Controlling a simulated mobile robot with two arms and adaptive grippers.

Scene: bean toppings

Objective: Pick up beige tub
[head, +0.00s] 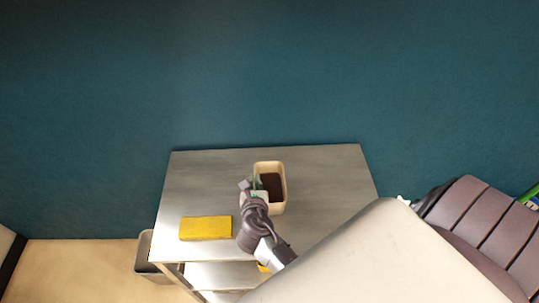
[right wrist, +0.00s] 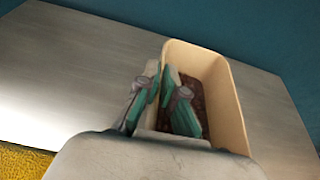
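The beige tub (head: 283,205) stands on the grey table, with dark brown contents inside. It also shows in the right wrist view (right wrist: 228,100), upright, with its near left part hidden by my gripper. My right gripper (head: 257,183) is at the tub's left wall. In the right wrist view, the green-padded fingers (right wrist: 163,82) are close together, one outside the wall and one inside the tub, and look shut on the wall. The exact contact is partly hidden. My left gripper is not in view.
The grey table (head: 325,175) is clear behind and to the right of the tub. A yellow sponge-like block (head: 206,228) lies at the front left. A grey bin (head: 143,253) stands below the left side. A teal wall (head: 270,80) rises behind the table.

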